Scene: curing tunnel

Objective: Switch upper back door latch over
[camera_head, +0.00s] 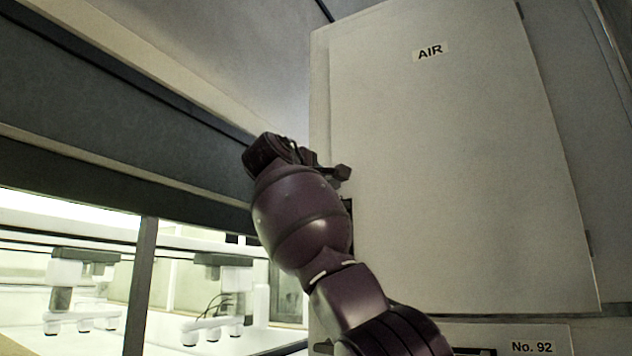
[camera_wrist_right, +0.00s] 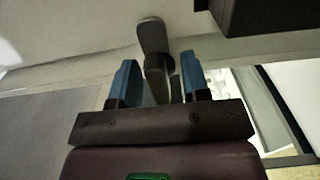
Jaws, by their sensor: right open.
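In the right wrist view, a grey latch lever (camera_wrist_right: 151,36) with a dark collar stands between the two blue fingers of my right gripper (camera_wrist_right: 158,64). The fingers are open, one on each side of the lever, with visible gaps. In the head view my right arm reaches up from the bottom to the left edge of a pale cabinet door (camera_head: 450,170) marked AIR. A small dark piece (camera_head: 342,172) shows beside the wrist at that edge; I cannot tell whether it is latch or gripper. The fingers are not clear there. My left gripper is out of view.
A long dark beam (camera_head: 110,110) runs along the left, close to my right wrist. Below it is a lit opening with white fixtures (camera_head: 215,300) and a dark upright post (camera_head: 140,285). A No. 92 label (camera_head: 532,347) is under the door.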

